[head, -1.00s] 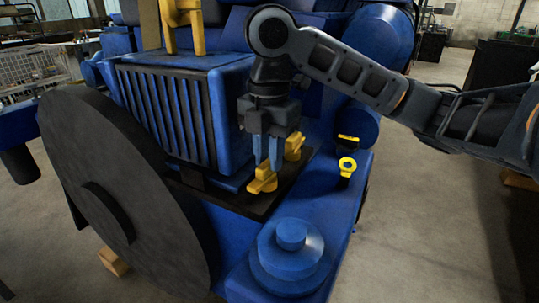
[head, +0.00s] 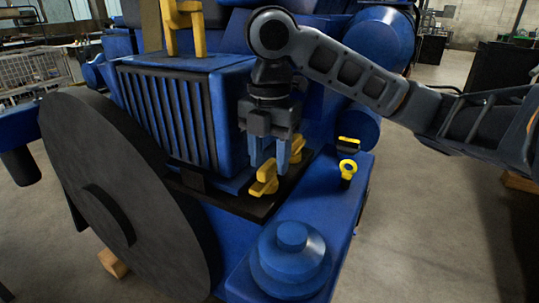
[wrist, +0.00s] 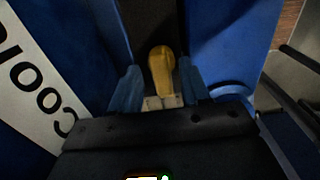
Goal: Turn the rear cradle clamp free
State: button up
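A yellow clamp (head: 264,180) sits on the dark plate beside the blue ribbed housing, below my gripper (head: 269,160). In the wrist view a yellow clamp handle (wrist: 162,68) shows between the two blue fingers, with gaps on both sides. My gripper (wrist: 158,88) is open around or just above it; the depth is hard to tell. A pale piece (wrist: 160,102) lies at the near end of the handle. A second yellow clamp, seen earlier behind the gripper, is now largely hidden by the fingers. I cannot tell for certain which clamp is the rear one.
A yellow ring-topped piece (head: 347,170) and a yellow-and-black piece (head: 348,145) stand to the right on the blue base. A stepped blue cylinder (head: 291,262) is in front. A large dark disc (head: 110,200) stands left. Open floor lies to the right.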

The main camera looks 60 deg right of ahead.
aim_at(270, 163)
jog(key=shift+r, duration=0.1)
notch_tip(270, 163, up, 8)
jog(key=shift+f+p, duration=0.2)
jog(key=shift+p, duration=0.1)
dwell(0.3)
dwell(0.5)
